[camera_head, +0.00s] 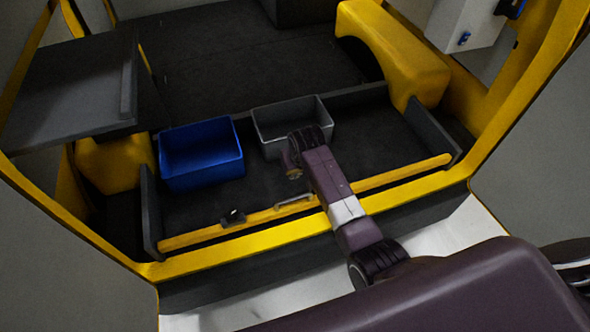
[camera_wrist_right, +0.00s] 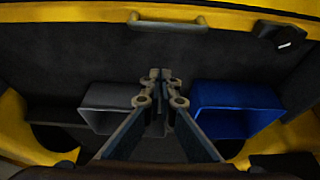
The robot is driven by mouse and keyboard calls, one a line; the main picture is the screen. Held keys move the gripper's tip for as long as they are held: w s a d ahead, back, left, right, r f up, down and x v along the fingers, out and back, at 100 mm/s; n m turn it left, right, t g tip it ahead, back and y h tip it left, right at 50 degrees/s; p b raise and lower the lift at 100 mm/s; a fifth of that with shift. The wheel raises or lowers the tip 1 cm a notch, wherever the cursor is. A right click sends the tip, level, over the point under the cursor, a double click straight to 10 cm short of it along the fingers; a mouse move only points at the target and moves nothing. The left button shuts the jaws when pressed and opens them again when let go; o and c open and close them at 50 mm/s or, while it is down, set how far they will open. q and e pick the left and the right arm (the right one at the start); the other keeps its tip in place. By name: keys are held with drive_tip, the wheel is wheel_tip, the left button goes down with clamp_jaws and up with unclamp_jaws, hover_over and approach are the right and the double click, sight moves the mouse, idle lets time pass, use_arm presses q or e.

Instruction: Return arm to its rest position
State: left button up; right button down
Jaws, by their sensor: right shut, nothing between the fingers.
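My right arm reaches in from the lower right of the head view, over the yellow front rail of a van's cargo bay. Its wrist end hangs over the bay, in front of the grey bin, and the small part of the right gripper (camera_head: 293,172) that shows there points down. In the right wrist view the right gripper (camera_wrist_right: 161,76) has its two fingers together at the tips, with nothing between them. It lies between the grey bin and the blue bin in that picture. My left gripper is in neither view.
A blue bin (camera_head: 203,155) and a grey bin (camera_head: 265,125) stand on the dark floor (camera_head: 375,135). The yellow rail (camera_head: 400,173) with a handle (camera_head: 294,203) runs along the front. A small black latch (camera_head: 233,216) sits near it. Floor right of the grey bin is clear.

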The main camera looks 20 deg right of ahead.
drive_tip(key=s+d+f+n+g+b, duration=0.1)
drive_tip(key=s+f+b, duration=0.1)
drive_tip(key=s+f, duration=0.95)
drive_tip(key=s+d+f+g+b, duration=0.1)
drive_tip(key=s+f, duration=0.8)
drive_tip(key=f, duration=0.5)
use_arm(q)
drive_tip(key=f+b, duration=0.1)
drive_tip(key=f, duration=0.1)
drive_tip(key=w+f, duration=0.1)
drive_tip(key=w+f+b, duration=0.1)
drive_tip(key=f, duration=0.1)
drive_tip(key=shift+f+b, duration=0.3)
drive_tip(key=shift+b, duration=0.05)
use_arm(e)
drive_tip(key=s+d+f, duration=0.1)
drive_tip(key=s+f, duration=0.4)
drive_tip(key=s, duration=0.5)
drive_tip(key=s+d+f, duration=0.1)
drive_tip(key=s+f, duration=0.4)
drive_tip(key=s, duration=0.6)
drive_tip(key=s+d+f+n+g, duration=0.1)
drive_tip(key=s+f, duration=0.4)
drive_tip(key=s, duration=0.5)
drive_tip(key=shift+s+d, duration=0.3)
drive_tip(key=shift+d, duration=0.2)
